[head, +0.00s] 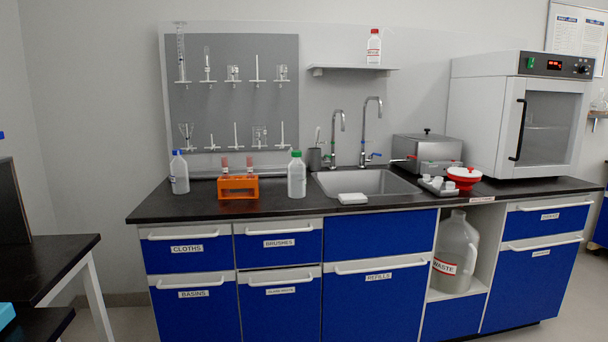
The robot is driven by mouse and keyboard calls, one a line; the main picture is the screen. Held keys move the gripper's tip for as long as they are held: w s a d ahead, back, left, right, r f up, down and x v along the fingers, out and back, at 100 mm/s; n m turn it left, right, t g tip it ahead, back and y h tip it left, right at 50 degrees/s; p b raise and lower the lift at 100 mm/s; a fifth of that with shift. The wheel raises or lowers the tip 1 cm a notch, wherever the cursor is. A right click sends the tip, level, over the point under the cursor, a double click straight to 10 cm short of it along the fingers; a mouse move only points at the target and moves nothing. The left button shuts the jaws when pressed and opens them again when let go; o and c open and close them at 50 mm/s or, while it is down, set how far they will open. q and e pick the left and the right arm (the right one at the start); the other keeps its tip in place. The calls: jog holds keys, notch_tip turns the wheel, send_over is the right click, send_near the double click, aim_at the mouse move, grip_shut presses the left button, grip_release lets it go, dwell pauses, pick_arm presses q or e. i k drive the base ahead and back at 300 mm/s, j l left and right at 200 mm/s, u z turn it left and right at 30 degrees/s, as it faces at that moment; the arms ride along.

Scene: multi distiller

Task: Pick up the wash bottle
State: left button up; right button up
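No bottle has a label I can read as wash bottle, so I cannot tell which one it is. A clear white bottle with a blue cap (180,177) stands upright at the left end of the black counter (250,211). A similar bottle with a green cap (296,178) stands upright left of the sink. A smaller bottle with a red cap and red label (374,48) stands on the wall shelf (345,68). Neither of my grippers is in view.
An orange rack (238,187) stands between the two counter bottles. The sink (368,184) has two tall taps behind it and a white block (352,199) at its front edge. A steel box (428,150), a red-and-white container (463,178) and an oven (517,115) are at right.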

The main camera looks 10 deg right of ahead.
aim_at(296, 169)
jog(key=i+l+u, duration=0.25)
jog(key=l+u, duration=0.2)
jog(key=l, duration=0.15)
jog(key=i+l+u, duration=0.25)
jog(key=l, duration=0.15)
jog(key=l+u, duration=0.25)
jog(key=l, duration=0.1)
